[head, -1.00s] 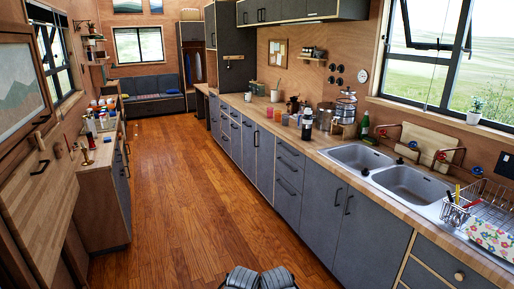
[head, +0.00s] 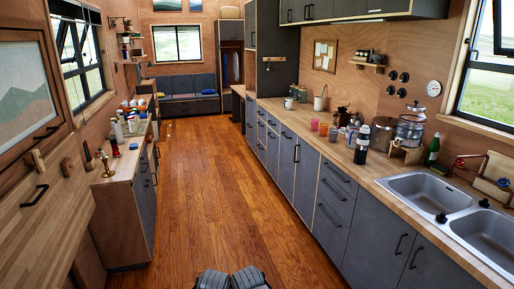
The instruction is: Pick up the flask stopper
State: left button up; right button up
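I cannot pick out the flask stopper for certain at this distance. A dark bottle (head: 362,145), which may be the flask, stands upright near the front edge of the right counter. Whether a stopper is in it is too small to tell. Two small black pieces lie by the sink, one at its front rim (head: 441,218) and one between the basins (head: 483,203); I cannot tell what they are. Neither of my grippers is in view.
A wooden floor aisle (head: 215,190) runs clear between the right counter (head: 330,150) and the left counter (head: 125,165). A double sink (head: 425,190), a green bottle (head: 432,150) and a glass dispenser (head: 410,130) are on the right. Bottles and a brass candlestick (head: 105,162) crowd the left counter.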

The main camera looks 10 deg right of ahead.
aim_at(365, 130)
jog(key=i+z, duration=0.4)
jog(key=i+j+z, duration=0.15)
jog(key=i+z, duration=0.2)
jog(key=i+j+z, duration=0.25)
jog(key=i+z, duration=0.15)
jog(key=i+j+z, duration=0.25)
jog(key=z, duration=0.2)
jog(key=i+j+z, duration=0.6)
jog(key=j+z, duration=0.25)
